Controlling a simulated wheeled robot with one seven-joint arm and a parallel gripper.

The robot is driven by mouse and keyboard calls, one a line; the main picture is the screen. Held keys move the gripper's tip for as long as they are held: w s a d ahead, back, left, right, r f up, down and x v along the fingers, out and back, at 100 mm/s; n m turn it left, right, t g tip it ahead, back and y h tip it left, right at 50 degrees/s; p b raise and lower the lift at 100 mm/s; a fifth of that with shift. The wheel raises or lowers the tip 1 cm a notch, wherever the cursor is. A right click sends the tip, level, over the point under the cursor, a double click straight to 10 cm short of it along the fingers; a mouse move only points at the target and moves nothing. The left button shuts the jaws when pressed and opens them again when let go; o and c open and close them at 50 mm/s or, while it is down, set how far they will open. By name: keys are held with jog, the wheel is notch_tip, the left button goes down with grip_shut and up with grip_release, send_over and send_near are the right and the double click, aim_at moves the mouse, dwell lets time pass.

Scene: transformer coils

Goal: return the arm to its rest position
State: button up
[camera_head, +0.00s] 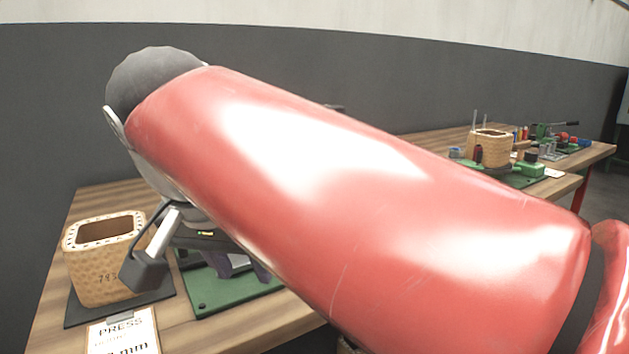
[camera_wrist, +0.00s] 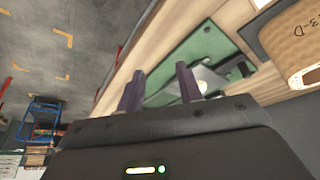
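My red arm (camera_head: 360,200) crosses the middle of the head view and hides much of the bench. My gripper (camera_head: 242,268) is partly visible below it, over a green plate (camera_head: 222,298). In the wrist view my gripper (camera_wrist: 159,82) has its two dark fingers apart, with nothing seen held between them. The green plate (camera_wrist: 202,48) lies beyond the fingers there, with a pale grey part on it. A tan coil block (camera_head: 100,275) with a square opening stands left of my gripper, apart from the fingers. Part of it shows at the wrist view's upper right (camera_wrist: 290,35).
The coil block stands on a dark mat (camera_head: 165,282) on a wooden bench (camera_head: 60,270). A card reading "PRESS" (camera_head: 125,335) lies in front. A second bench at right holds another coil (camera_head: 490,150) and small tools. A blue rack (camera_wrist: 40,118) stands on the floor.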

jog(key=s+d+f+n, duration=0.1)
jog(key=s+d+f, duration=0.1)
jog(key=d+f, duration=0.8)
jog(key=s+d+f+n+t+y, duration=0.1)
jog(key=s+d+f, duration=0.2)
jog(key=d+f, duration=0.8)
jog(key=d, duration=0.2)
jog(key=shift+d, duration=0.4)
